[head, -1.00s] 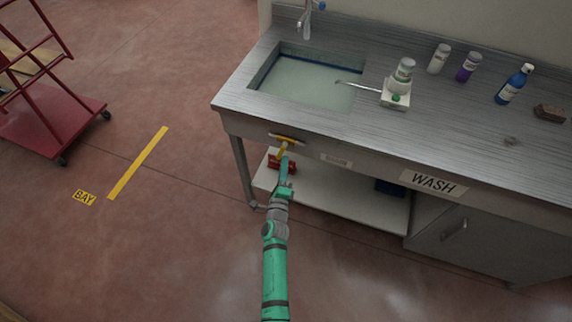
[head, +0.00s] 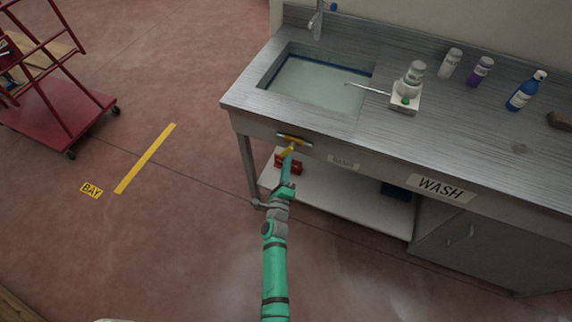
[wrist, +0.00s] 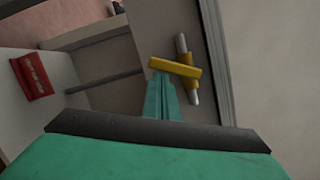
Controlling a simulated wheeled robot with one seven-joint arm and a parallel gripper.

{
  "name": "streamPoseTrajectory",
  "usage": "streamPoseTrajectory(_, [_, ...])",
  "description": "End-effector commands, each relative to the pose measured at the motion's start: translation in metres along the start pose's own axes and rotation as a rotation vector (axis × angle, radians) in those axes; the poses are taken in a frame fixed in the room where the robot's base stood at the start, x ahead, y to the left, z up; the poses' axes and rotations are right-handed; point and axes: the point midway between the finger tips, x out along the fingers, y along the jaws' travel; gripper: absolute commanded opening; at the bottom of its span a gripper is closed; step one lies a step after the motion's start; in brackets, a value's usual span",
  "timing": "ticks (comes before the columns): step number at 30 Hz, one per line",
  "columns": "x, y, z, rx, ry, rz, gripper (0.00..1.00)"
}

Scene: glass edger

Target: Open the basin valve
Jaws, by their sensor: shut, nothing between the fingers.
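The basin valve is a yellow lever (head: 289,151) on a short silver pipe (head: 304,143) under the front rim of the wash bench, below the basin (head: 318,82). In the wrist view the yellow lever (wrist: 170,66) lies crosswise to the silver pipe (wrist: 194,97). My gripper (head: 288,164) is shut and empty, just below the lever. In the wrist view its teal fingertips (wrist: 160,80) reach close to the lever's free end; I cannot tell whether they touch it. The fingers hide part of the area below the lever.
A red box (head: 291,163) with a label sits on the lower shelf (head: 340,198) behind my gripper. A bench leg (head: 246,170) stands to the left. Bottles and a small scale-like device (head: 405,99) stand on top. A red cart (head: 60,110) is at far left; the floor between is clear.

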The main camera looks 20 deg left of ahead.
Motion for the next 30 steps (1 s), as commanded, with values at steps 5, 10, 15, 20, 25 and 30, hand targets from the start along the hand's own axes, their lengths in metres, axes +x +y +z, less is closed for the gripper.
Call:
streamPoseTrajectory(5, [0.0, 0.0, 0.0, 0.0, 0.001, 0.0, 0.0])
streamPoseTrajectory(10, [0.0, 0.0, -0.001, 0.0, 0.001, -0.001, 0.0])
streamPoseTrajectory(15, [-0.002, 0.001, -0.006, 0.0, 0.0, 0.0, 0.0])
streamPoseTrajectory(20, [-0.006, 0.006, -0.015, 0.0, -0.008, 0.005, 0.0])
streamPoseTrajectory(25, [-0.011, 0.011, -0.027, 0.001, -0.018, 0.009, 0.0])
streamPoseTrajectory(30, [-0.046, 0.011, -0.026, 0.003, -0.018, 0.009, 0.0])
